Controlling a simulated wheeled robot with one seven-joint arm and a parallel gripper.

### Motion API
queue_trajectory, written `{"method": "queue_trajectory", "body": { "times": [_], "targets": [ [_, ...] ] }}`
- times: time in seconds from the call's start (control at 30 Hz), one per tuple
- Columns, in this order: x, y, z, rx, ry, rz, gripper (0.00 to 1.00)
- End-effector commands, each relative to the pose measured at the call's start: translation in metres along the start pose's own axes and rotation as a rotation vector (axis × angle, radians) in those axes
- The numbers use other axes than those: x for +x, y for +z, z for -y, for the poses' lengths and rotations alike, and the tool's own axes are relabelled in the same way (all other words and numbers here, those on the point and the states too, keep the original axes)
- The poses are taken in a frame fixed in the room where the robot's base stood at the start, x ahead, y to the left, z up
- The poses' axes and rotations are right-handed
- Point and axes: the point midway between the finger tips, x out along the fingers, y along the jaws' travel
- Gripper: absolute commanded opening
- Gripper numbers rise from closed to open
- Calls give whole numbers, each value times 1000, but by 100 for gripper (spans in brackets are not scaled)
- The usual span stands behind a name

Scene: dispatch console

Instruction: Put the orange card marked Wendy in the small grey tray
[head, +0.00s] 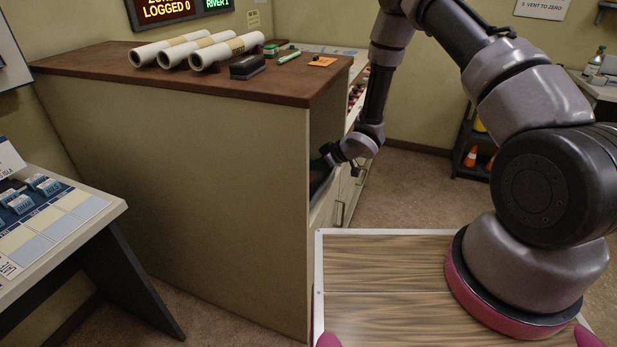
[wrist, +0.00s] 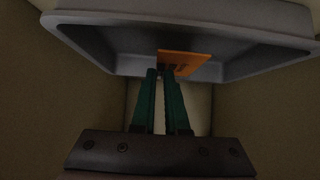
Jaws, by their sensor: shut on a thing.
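My gripper (wrist: 160,74) shows in the wrist view, its two teal fingers close together and shut on an orange card (wrist: 187,61). The card has dark lettering too dim to read, so I cannot tell whether it says Wendy. A grey tray (wrist: 180,18) lies beyond the fingertips, and the card shows in front of its interior, overlapping the near rim. I cannot tell whether the card touches the tray. In the head view my gripper's fingers, the card and the tray are hidden behind the cabinet's end; only my wrist shows there.
The tall cabinet (head: 190,190) has a brown top. On it lie white rolled papers (head: 182,48), a black stapler-like object (head: 247,66), a green pen-like object (head: 289,57) and another orange card (head: 322,61). A console desk (head: 50,230) stands at left. Plain walls flank the tray closely.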

Motion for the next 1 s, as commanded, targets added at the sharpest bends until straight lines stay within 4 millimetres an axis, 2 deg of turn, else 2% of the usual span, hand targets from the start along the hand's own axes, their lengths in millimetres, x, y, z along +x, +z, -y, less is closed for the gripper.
{"method": "queue_trajectory", "body": {
  "times": [0.2,0.57,0.6,0.67,0.7,1.0],
  "targets": [
    [20,25,0,-1,-1,1,0],
    [24,30,0,-1,0,0,0],
    [24,30,0,-1,1,0,16],
    [24,30,0,-2,1,0,39],
    [24,30,0,-2,1,0,42],
    [23,28,0,-2,0,0,42]
  ]
}}
